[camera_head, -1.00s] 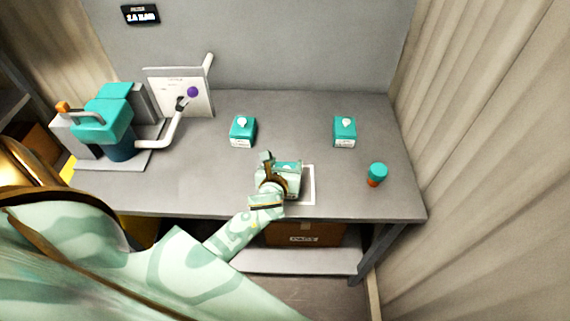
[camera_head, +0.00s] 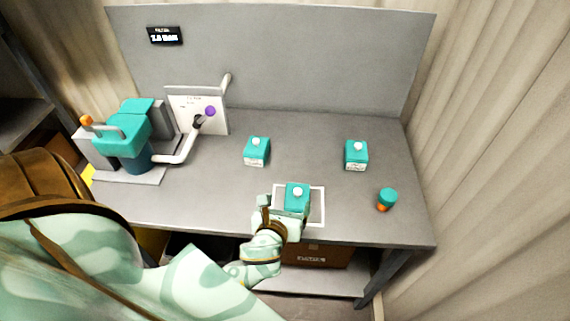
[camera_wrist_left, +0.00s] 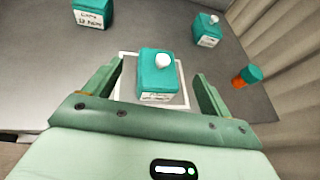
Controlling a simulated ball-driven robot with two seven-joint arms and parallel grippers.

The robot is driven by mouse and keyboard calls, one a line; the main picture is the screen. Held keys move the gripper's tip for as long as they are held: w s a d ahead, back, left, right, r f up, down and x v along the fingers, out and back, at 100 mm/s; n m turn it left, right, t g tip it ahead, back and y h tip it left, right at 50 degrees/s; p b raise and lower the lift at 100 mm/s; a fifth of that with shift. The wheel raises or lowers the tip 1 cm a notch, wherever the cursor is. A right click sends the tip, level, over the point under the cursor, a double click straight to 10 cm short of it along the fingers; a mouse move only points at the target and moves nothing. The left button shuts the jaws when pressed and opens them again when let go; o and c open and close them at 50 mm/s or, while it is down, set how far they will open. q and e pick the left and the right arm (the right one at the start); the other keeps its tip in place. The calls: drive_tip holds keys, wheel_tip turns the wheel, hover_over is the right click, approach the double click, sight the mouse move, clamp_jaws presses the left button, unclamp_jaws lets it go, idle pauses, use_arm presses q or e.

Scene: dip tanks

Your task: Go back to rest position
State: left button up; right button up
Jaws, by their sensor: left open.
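My left gripper (camera_head: 283,217) is at the front edge of the grey table (camera_head: 200,200). In the left wrist view, its two fingers (camera_wrist_left: 155,92) stand apart, one on each side of a teal box with a white knob (camera_wrist_left: 158,72), with gaps between fingers and box. The same teal box (camera_head: 297,196) stands upright on a white-outlined square (camera_head: 322,206) near the front edge. My right gripper is not in view.
Two similar teal boxes stand farther back, one at the middle (camera_head: 256,151) and one at the right (camera_head: 356,154). A teal-and-orange container (camera_head: 386,199) stands at the right. A teal machine (camera_head: 125,133) and a white panel (camera_head: 190,101) are at the left. A cardboard box (camera_head: 318,255) is below.

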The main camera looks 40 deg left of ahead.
use_arm(q)
drive_tip(key=shift+v, duration=0.8)
